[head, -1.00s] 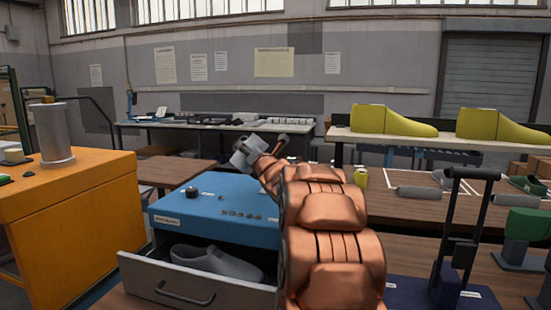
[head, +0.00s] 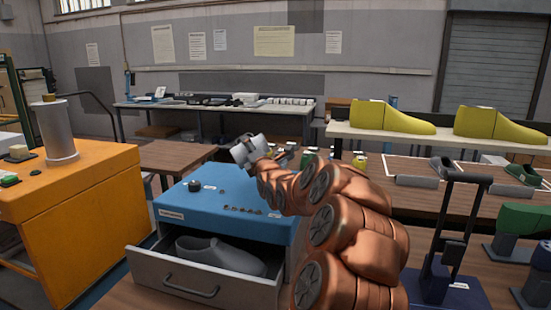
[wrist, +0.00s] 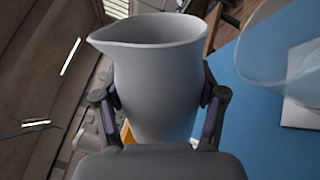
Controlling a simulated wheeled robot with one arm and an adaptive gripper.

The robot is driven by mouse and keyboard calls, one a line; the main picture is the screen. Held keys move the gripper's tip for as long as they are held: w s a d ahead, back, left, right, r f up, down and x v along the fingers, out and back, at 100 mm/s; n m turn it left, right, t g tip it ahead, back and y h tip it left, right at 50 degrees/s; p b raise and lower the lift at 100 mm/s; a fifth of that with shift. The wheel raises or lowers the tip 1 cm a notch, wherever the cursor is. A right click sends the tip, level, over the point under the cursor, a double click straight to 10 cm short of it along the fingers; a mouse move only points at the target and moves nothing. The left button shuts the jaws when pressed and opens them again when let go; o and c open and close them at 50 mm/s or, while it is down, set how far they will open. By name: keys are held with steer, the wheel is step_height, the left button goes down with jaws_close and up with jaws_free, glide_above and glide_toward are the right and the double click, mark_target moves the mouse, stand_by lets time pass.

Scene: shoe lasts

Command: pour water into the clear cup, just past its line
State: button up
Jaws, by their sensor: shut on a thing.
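A grey pitcher (wrist: 158,75) with a pouring lip at its left fills the middle of the wrist view. My gripper (wrist: 160,92) is shut on its sides, one finger to each side. The pitcher's inside and any water are hidden. In the head view the grey pitcher (head: 241,151) is small, at the end of my arm, above the blue cabinet's far side. A clear cup (wrist: 275,48) is partly in the wrist view at upper right, apart from the pitcher and cut off by the frame. Its line and water level cannot be told. I cannot make the cup out in the head view.
The blue cabinet top (head: 215,205) carries a dark round knob-like thing (head: 195,186) and several small pieces. Its open drawer (head: 180,277) holds a grey shoe last (head: 220,257). An orange cabinet (head: 85,200) stands left. A dark stand (head: 452,240) stands right.

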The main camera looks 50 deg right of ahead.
steer(key=shift+m+p, duration=0.7)
steer(key=shift+p, duration=0.85)
steer(key=shift+d, duration=0.1)
steer(key=shift+s, duration=0.1)
steer(key=shift+s+d+r+m+h+b, duration=0.2)
steer(key=shift+d+r+m+h+b, duration=0.2)
steer(key=shift+r+m+b, duration=0.35)
steer(key=shift+a+r+m, duration=0.15)
steer(key=shift+r+m, duration=0.1)
steer(key=shift+f+m+g+b, duration=0.3)
steer(key=shift+m+b, duration=0.4)
steer(key=shift+b, duration=0.3)
